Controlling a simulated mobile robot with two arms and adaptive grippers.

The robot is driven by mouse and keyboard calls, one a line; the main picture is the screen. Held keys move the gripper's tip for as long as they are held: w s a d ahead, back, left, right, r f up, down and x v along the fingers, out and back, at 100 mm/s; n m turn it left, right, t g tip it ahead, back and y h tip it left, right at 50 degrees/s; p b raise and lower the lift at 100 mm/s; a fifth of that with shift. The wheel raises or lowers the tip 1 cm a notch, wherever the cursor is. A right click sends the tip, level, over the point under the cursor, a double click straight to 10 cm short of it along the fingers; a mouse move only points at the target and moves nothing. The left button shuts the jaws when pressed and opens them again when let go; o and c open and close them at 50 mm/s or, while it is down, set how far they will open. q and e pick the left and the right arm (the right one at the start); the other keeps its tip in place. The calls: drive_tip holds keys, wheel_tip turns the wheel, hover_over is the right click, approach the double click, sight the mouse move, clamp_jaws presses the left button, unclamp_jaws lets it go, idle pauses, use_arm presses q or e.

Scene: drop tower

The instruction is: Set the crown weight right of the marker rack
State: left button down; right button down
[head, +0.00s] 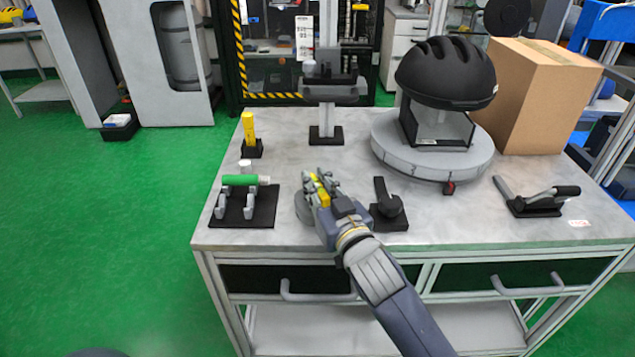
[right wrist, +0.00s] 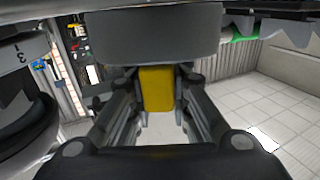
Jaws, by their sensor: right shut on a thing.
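The crown weight (head: 302,208) is a grey round body with a yellow grip, partly hidden behind my right gripper. My right gripper (head: 320,186) is shut on the yellow grip, which shows between the fingers in the right wrist view (right wrist: 157,88); the grey body (right wrist: 150,35) is beside it. The marker rack (head: 262,212), a black base with grey posts holding a green marker (head: 245,180), stands left of the weight. Whether the weight touches the table I cannot tell. My left gripper is not in view.
A black lever fixture (head: 390,208) stands close right of my gripper. Behind are a small white cylinder (head: 245,165), a yellow piece on a black stand (head: 249,130), a post stand (head: 326,134) and a round turntable (head: 395,155) with a black helmet (head: 445,72). A toggle clamp (head: 538,202) and cardboard box (head: 540,95) are at right.

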drive_tip(key=shift+r, duration=0.15)
drive_tip(key=c, duration=1.8)
unclamp_jaws()
drive_tip(key=shift+f, duration=0.25)
drive_tip(key=o, duration=0.3)
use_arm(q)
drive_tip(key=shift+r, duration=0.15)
use_arm(e)
drive_tip(key=shift+r, duration=0.1)
